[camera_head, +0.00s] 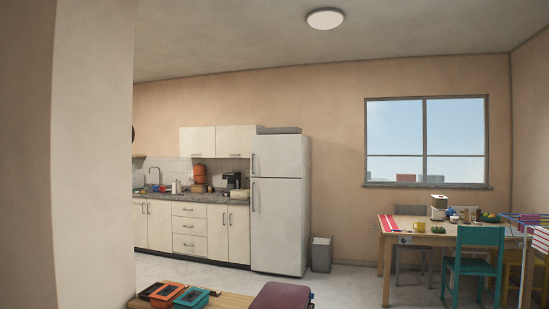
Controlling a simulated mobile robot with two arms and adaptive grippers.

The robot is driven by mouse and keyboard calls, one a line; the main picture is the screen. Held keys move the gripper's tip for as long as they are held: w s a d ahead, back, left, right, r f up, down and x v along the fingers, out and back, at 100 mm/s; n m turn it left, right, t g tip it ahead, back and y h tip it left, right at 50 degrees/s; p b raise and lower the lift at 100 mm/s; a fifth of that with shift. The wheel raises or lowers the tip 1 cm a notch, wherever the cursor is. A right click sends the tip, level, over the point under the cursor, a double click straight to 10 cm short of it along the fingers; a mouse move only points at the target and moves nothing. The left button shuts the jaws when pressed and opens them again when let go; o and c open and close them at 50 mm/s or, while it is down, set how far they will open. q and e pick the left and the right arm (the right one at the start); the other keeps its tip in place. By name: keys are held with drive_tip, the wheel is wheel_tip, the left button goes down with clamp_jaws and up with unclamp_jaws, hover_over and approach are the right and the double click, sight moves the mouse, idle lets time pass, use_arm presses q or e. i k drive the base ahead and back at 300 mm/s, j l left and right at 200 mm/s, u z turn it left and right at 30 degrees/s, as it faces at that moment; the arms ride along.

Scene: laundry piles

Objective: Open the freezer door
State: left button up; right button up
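A white fridge-freezer (278,230) stands across the room against the back wall, at the right end of the kitchen counter. Its smaller upper door, the freezer door (277,157), is shut, with a dark upright handle (254,163) on its left edge. The larger lower door is also shut and has its own handle (253,196) on the left. Neither of my grippers shows in the head view.
A pale wall end (95,150) fills the near left. A low wooden table (233,303) with several containers and a purple stool-like thing (282,297) stand in front. A grey bin (321,254) is right of the fridge. A dining table (460,233) with chairs is at right. Floor between looks clear.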

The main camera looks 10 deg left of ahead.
sight(280, 156)
drive_tip(key=i+l+z, duration=0.15)
drive_tip(key=l, duration=0.25)
drive_tip(key=i+l+z, duration=0.15)
drive_tip(key=l, duration=0.2)
drive_tip(key=i+l+z, duration=0.15)
drive_tip(key=l, duration=0.2)
drive_tip(key=i+l+z, duration=0.15)
drive_tip(key=i+l, duration=0.15)
drive_tip(key=i+l+z, duration=0.15)
drive_tip(key=i+l, duration=0.15)
drive_tip(key=i, duration=0.15)
drive_tip(key=i+l+z, duration=0.15)
drive_tip(key=i, duration=0.25)
drive_tip(key=i+u, duration=0.35)
drive_tip(key=i, duration=0.45)
drive_tip(key=i+l+u, duration=0.15)
drive_tip(key=i+u, duration=0.2)
drive_tip(key=i, duration=2.8)
drive_tip(key=i+j+u, duration=0.25)
drive_tip(key=i+u, duration=0.5)
drive_tip(key=i, duration=0.3)
drive_tip(key=i+u, duration=0.4)
drive_tip(key=i+l+u, duration=0.35)
drive_tip(key=i, duration=0.25)
